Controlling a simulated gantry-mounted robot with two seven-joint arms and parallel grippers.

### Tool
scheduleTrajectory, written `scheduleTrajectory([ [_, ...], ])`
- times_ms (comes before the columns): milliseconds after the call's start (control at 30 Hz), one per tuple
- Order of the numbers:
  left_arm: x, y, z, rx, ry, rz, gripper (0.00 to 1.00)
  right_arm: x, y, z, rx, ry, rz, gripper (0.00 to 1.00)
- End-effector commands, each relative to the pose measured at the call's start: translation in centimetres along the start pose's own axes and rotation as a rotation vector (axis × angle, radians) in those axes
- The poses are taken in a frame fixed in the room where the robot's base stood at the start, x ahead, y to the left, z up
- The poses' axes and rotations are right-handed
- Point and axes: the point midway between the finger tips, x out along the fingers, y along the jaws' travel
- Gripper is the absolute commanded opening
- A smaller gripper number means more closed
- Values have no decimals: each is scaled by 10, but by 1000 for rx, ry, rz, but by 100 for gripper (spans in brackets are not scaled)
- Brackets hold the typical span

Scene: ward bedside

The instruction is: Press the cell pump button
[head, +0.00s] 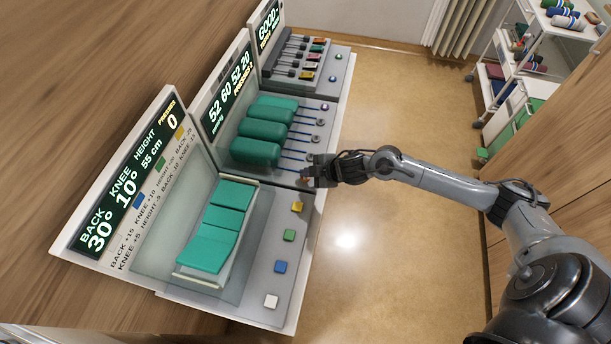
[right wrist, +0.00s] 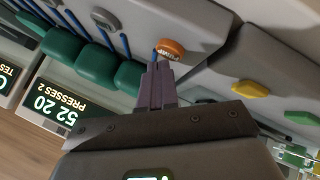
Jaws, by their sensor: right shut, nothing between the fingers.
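The middle console (head: 270,170) carries several green cells (head: 256,130) joined by blue tubes, and a display (head: 228,90) reading 52 60 52 20 mmHg, with a presses count that reads 2 in the right wrist view. An orange button (right wrist: 171,46) marked PUMP sits near its front edge. My right gripper (head: 308,173) is shut and empty at that front corner, largely covering the button in the head view. In the right wrist view its fingertips (right wrist: 160,68) overlap the button's near edge; I cannot tell whether they touch it. My left gripper is out of view.
The near console (head: 281,310) has a bed model and yellow, green, blue and white buttons (head: 283,267) close to my right gripper. A far console (head: 345,60) has sliders. Round grey knobs (head: 316,138) line the middle console. A trolley (head: 497,95) stands at the right; floor between is clear.

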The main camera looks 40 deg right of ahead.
Motion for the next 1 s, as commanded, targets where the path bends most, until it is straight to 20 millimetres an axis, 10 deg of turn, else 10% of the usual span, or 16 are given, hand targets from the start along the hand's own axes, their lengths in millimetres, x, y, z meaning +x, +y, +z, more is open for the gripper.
scheduleTrajectory([
  [1000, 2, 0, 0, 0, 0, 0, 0, 5, -4, 4, 0, -1, -1, 0],
])
